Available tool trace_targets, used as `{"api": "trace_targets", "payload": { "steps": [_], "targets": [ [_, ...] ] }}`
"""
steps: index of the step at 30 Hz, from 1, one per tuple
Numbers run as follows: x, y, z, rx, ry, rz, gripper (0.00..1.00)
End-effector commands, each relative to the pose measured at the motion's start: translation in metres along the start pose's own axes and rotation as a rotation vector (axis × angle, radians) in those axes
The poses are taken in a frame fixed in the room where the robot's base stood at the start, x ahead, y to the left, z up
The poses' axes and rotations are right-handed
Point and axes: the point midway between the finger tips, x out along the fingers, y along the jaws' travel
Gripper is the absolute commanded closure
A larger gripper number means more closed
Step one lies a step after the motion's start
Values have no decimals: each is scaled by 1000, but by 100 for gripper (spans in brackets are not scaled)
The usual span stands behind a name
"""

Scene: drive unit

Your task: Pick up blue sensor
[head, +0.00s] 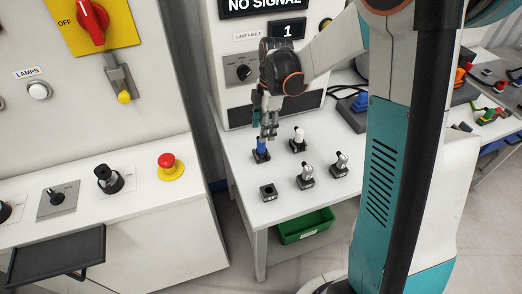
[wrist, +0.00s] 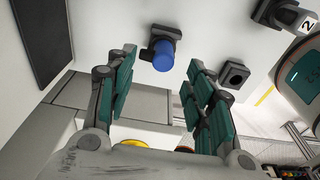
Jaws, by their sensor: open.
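The blue sensor (head: 261,145) stands upright in a dark square socket on the white table, at the table's left side in the head view. In the wrist view the blue sensor (wrist: 163,56) shows its round blue end, just beyond the fingertips and between their lines. My gripper (head: 267,132) is right above the sensor, pointing down. In the wrist view my gripper (wrist: 158,78) has its two teal-padded fingers wide apart with nothing between them. I cannot tell from the head view whether the fingertips reach the sensor's top.
An empty black socket (head: 268,191) sits in front of the blue sensor. A white-topped sensor (head: 299,139) and two grey ones (head: 306,176) stand to the right. A green bin (head: 305,226) is below the table. A panel with a red button (head: 167,161) stands at left.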

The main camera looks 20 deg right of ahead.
Motion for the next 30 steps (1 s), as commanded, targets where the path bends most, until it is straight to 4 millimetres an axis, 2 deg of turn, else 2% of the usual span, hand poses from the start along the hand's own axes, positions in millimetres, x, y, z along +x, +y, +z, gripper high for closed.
{"api": "trace_targets", "payload": {
  "steps": [3, 11, 19, 27, 30],
  "targets": [
    [13, 0, 0, 0, 0, 0, 52],
    [28, -2, -1, 0, 0, 0, 52],
    [65, -4, -2, 0, 0, 1, 52],
    [68, -5, -2, 1, 0, 1, 52],
    [68, -5, -2, 1, 0, 1, 74]
  ]
}}
